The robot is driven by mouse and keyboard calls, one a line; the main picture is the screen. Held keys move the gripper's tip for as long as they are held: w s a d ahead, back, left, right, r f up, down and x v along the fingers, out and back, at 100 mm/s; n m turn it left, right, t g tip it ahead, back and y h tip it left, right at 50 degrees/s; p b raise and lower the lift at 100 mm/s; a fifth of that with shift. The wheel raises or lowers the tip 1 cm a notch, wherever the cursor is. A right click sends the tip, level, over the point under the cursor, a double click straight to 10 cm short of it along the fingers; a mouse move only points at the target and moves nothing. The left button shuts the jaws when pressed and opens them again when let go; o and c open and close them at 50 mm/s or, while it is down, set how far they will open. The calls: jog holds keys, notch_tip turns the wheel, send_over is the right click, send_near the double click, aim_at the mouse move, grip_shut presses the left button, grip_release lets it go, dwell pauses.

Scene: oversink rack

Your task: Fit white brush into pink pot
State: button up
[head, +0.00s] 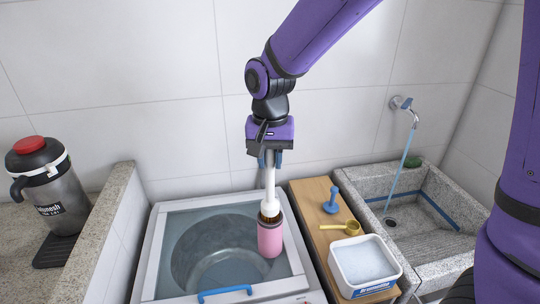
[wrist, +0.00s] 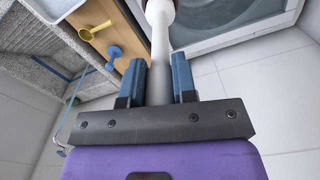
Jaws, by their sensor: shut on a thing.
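My gripper (head: 271,158) is shut on the white brush (head: 270,184) by its upper handle, and the brush hangs nearly upright. In the wrist view, the blue fingers of my gripper (wrist: 159,78) sit on both sides of the white brush handle (wrist: 160,50). The pink pot (head: 270,240) is directly below, on the washer's lid near its right side. The brush's lower end, below its white bulge, is at the pot's mouth, with a brown band there. I cannot tell how deep it reaches. The pot is out of sight in the wrist view.
A wooden board (head: 313,203) right of the washer (head: 158,250) holds a blue stamp-like tool (head: 331,203), a yellow scoop (head: 351,227) and a white tub (head: 363,264). A stone sink (head: 440,235) with running tap is farther right. A jug (head: 50,190) stands left.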

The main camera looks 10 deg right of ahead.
send_over(270, 203)
jog(key=shift+w+d+f, duration=0.1)
jog(key=shift+w+f, duration=0.1)
jog(key=shift+f, duration=1)
jog(key=shift+w+f, duration=0.2)
jog(key=shift+f, duration=1)
jog(key=o, duration=1)
notch_tip(270, 203, up, 11)
jog(key=shift+f, duration=0.1)
jog(key=shift+d, duration=0.1)
